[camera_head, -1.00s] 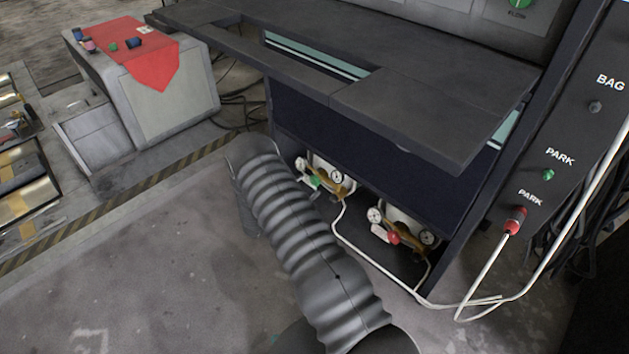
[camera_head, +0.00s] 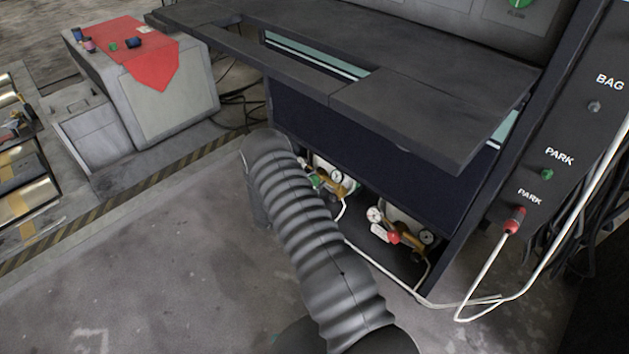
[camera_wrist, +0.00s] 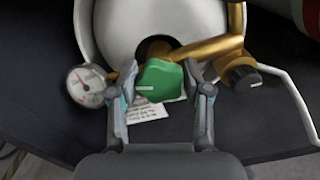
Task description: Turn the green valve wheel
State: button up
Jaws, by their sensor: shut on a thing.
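The green valve wheel (camera_wrist: 160,82) sits between the two fingers of my gripper (camera_wrist: 160,92) in the wrist view, at the mouth of a white tank (camera_wrist: 125,25). My gripper is shut on the wheel, one finger at each side. In the head view the green wheel (camera_head: 314,181) shows small under the dark bench, beside a brass fitting (camera_head: 339,189). My ribbed grey arm reaches toward it and hides part of the area. My gripper cannot be made out in the head view.
A pressure gauge (camera_wrist: 86,86) lies left of the wheel and a black knob (camera_wrist: 243,77) right of it. A second tank's red valve (camera_head: 386,235) is to the right. The bench top (camera_head: 420,110) overhangs both. A white hose (camera_head: 380,270) runs along the floor.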

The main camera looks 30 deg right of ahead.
jog(key=shift+f+m+b, duration=0.15)
jog(key=shift+m+b, duration=0.25)
jog(key=shift+b, duration=0.15)
jog(key=shift+f+m+b, duration=0.1)
jog(key=shift+m+b, duration=0.9)
jog(key=shift+b, duration=0.2)
jog(key=m+b, duration=0.3)
jog(key=shift+m, duration=0.3)
jog(key=m, duration=0.1)
jog(key=m+b, duration=0.1)
jog(key=m, duration=0.1)
jog(key=shift+r+m, duration=0.2)
jog(key=shift+m, duration=2.3)
jog(key=o, duration=1.2)
jog(key=shift+d, duration=0.1)
jog(key=shift+c, duration=0.2)
